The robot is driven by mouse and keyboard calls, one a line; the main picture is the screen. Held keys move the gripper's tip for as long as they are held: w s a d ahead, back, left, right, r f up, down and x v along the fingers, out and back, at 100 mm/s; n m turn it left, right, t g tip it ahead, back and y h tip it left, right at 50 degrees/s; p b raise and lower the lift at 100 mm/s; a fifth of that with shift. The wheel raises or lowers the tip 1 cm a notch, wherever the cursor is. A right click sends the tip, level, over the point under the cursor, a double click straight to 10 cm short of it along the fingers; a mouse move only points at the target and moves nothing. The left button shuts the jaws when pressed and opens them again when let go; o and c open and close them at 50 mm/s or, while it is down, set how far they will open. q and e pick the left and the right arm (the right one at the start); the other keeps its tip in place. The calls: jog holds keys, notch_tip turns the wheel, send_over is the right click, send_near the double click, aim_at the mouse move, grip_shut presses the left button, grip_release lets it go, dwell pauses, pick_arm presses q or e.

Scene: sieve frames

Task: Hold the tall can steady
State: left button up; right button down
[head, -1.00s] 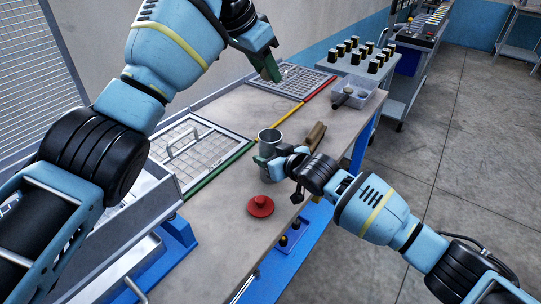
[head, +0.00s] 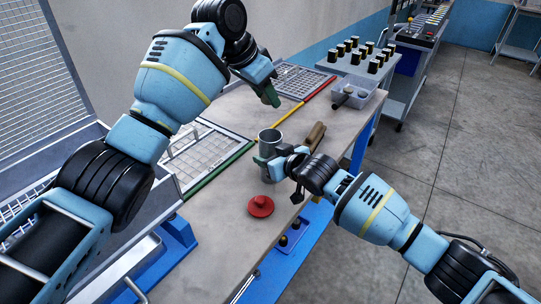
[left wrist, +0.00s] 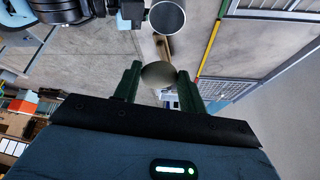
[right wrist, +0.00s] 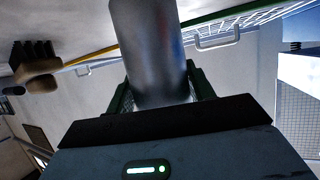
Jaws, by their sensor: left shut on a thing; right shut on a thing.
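The tall can (head: 269,138), a grey open-topped metal cylinder, stands upright on the bench. My right gripper (head: 270,160) is shut around its side, low on the can; the can (right wrist: 152,50) fills the space between the fingers in the right wrist view. My left gripper (head: 270,96) is above and beyond the can, apart from it. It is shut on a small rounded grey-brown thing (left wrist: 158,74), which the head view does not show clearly. The can's open mouth (left wrist: 167,17) shows at the top of the left wrist view.
A red knobbed disc (head: 261,206) lies in front of the can. A brown-handled tool (head: 315,136) lies right of it. A wire-mesh frame (head: 205,160) is at left, another (head: 296,83) at the back. A clear bin (head: 355,93) stands back right. The bench between is mostly clear.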

pick_arm(q)
notch_tip(320, 180, down, 7)
jog(key=shift+r, duration=0.15)
dwell(0.8)
jog(key=o, duration=1.1)
jog(key=shift+c, duration=0.2)
jog(key=v, duration=1.2)
